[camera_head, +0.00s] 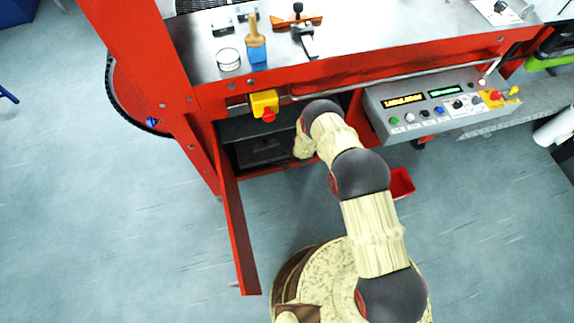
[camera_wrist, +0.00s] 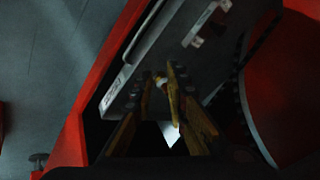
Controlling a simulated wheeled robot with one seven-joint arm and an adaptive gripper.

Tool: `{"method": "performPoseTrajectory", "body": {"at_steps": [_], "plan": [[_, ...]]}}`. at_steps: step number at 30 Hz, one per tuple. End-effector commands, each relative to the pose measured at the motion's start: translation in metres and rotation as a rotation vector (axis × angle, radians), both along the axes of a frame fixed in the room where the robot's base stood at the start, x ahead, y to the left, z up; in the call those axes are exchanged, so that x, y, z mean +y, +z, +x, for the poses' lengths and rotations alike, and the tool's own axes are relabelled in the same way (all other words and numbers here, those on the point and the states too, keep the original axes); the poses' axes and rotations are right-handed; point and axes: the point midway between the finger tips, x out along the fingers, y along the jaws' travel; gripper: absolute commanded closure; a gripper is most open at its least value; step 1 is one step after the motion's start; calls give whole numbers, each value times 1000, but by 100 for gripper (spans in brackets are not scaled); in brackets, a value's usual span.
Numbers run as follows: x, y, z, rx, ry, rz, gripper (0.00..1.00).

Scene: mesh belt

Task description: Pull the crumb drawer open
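The crumb drawer appears to be the dark box (camera_head: 262,151) low in the open bay under the red machine. My gripper (camera_wrist: 160,75) is at this panel. In the head view my arm reaches into the bay and hides the gripper.
A red door panel (camera_head: 234,225) stands swung out left of the bay. A yellow switch box (camera_head: 264,103) sits above it, and a grey control panel (camera_head: 437,103) juts out to the right. A red bin (camera_head: 401,183) is beside my arm.

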Motion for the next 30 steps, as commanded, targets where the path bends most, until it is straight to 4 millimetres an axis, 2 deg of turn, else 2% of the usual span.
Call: {"method": "performPoseTrajectory", "body": {"at_steps": [1, 3, 6, 9, 15, 22, 26, 30], "plan": [[3, -28, -5, -39, -35, 37, 85], [7, -53, -8, -106, -90, 102, 85], [11, -80, -13, -202, -162, 206, 85], [13, -96, -22, -292, -226, 317, 85], [12, -111, -53, -448, -323, 551, 85], [7, -108, -86, -555, -374, 751, 85], [8, -107, -88, -573, -380, 786, 85], [12, -111, -72, -575, -380, 789, 85]]}}
